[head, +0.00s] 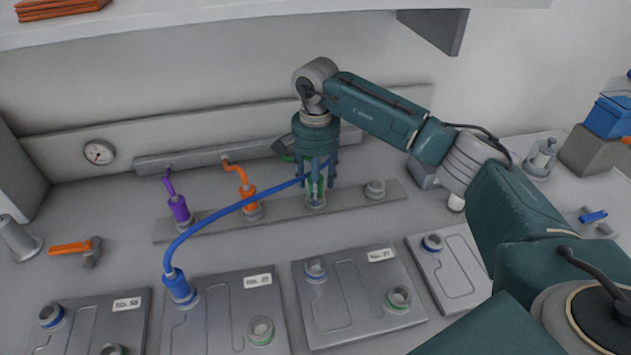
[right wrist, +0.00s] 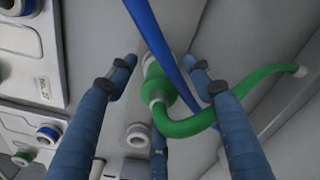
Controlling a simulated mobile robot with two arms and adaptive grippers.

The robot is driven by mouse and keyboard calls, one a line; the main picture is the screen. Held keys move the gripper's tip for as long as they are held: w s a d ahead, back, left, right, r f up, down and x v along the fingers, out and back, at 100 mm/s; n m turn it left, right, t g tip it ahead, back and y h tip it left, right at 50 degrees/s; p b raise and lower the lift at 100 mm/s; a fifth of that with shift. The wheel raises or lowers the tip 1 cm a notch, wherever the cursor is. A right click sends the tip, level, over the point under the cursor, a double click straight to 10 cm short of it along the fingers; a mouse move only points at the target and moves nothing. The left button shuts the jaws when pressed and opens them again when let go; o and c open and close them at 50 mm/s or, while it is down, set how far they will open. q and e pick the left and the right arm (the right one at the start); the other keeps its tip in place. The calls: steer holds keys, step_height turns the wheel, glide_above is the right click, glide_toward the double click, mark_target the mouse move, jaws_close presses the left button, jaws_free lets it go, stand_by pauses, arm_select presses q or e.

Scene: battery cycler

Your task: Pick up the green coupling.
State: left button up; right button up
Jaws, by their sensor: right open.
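The green coupling (head: 314,186) stands on the grey rail (head: 280,212) at the back of the bench, partly hidden by my fingers in the head view. My right gripper (head: 318,180) points down over it with fingers around it. In the right wrist view the green coupling (right wrist: 158,84) lies between the open fingers of my right gripper (right wrist: 162,72), apart from the two upper ones. Its green hose (right wrist: 190,128) curves off to the right. My left gripper is not in view.
A blue hose (head: 235,206) runs from the blue coupling (head: 180,287) up to my right fingers, passing close by them. Purple (head: 178,207) and orange (head: 247,198) couplings stand left on the rail. Several battery cases, including one (head: 350,300), lie in front.

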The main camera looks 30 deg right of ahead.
jaws_close()
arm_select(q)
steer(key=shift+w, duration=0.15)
arm_select(e)
steer(key=shift+a+r, duration=0.1)
steer(key=shift+r, duration=0.05)
